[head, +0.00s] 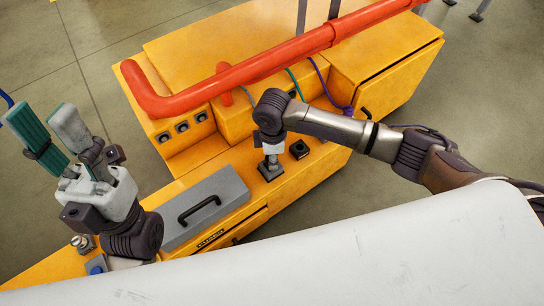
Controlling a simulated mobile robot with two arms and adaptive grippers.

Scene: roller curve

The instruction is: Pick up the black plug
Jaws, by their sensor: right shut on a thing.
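The black plug (270,170) is at the top of the yellow bench, directly under my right gripper (270,153). My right gripper points down and is shut on it. The fingers partly hide the plug, and I cannot tell whether it is still touching the bench. My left gripper (48,128) is raised at the left, with its green-padded fingers pointing up and apart. It is open and empty.
A black square fitting (299,149) sits on the bench just right of the plug. A grey box with a black handle (205,207) stands to the left. A thick red pipe (240,75) crosses behind. Dark round sockets (182,127) and cables (325,85) are nearby.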

